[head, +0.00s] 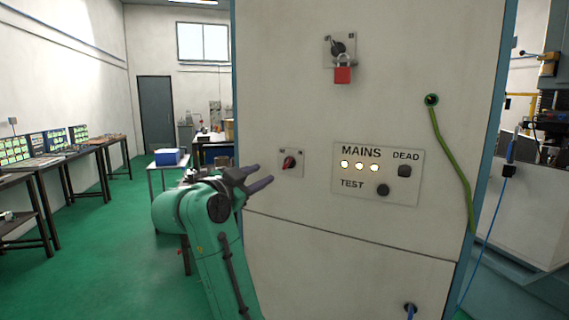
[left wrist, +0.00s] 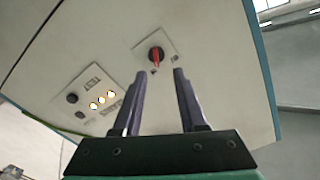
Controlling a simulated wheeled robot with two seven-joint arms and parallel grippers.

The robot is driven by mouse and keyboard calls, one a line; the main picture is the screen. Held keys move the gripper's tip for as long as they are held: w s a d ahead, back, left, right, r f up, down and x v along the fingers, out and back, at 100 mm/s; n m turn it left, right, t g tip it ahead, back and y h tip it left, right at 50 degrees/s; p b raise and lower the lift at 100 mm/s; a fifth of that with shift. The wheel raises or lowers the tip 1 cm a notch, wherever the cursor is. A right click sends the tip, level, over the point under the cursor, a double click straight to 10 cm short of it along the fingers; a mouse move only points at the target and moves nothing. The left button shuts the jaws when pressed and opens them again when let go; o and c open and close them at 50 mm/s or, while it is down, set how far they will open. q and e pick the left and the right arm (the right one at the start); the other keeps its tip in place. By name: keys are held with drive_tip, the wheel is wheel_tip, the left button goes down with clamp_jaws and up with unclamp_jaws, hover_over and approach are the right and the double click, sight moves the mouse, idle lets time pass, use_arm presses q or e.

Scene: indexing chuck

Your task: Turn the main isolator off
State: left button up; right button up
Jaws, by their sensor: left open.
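A red rotary switch (head: 289,162) sits on a small grey plate on the cabinet front, left of the MAINS panel. In the left wrist view the red handle (left wrist: 157,56) lies beyond the gap between my fingertips, its long side roughly upright in that picture. My left gripper (head: 262,175) is open and empty, a little left of and below the switch, apart from it. A second plate higher up carries a black rotary knob (head: 338,48) with a red padlock (head: 343,75) hanging at it. The lettering on both switch plates is too small to read. My right gripper is out of view.
The MAINS panel (head: 378,172) has three lit lamps, a black TEST button (head: 383,190) and a dark DEAD indicator (head: 405,171). A green cable (head: 455,150) runs down the cabinet's right side. Benches (head: 60,160) stand at the left; the green floor between is clear.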

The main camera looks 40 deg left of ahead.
sight(285, 165)
use_arm(q)
drive_tip(key=w+p, duration=0.1)
drive_tip(key=w, duration=0.2)
drive_tip(key=w+p, duration=0.1)
drive_tip(key=w, duration=0.4)
drive_tip(key=shift+w+a+r+p, duration=0.1)
drive_tip(key=shift+w+r+p, duration=0.15)
drive_tip(key=shift+w+p, duration=0.15)
drive_tip(key=shift+w+a+f, duration=0.2)
drive_tip(key=shift+w+a, duration=0.15)
drive_tip(key=shift+d, duration=0.1)
clamp_jaws()
